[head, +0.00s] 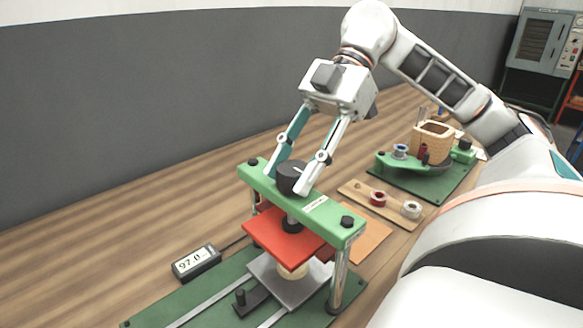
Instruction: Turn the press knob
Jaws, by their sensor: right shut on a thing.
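The press knob (289,178) is a black round knob on top of the green crossbar of the press (326,212). My right gripper (286,182) comes down from above and is shut on the knob, with one finger on each side. Below the crossbar are a red plate (283,240) and a grey metal plate (297,288). A pale round piece (293,271) sits between the two plates. The green base (217,300) bears the press. My left gripper is not in view.
A display reading 97.0 (196,262) stands left of the press. A wooden board (381,204) with spools and a green winding stand (415,163) lie behind to the right. A grey wall (130,110) borders the table. The table's left part is clear.

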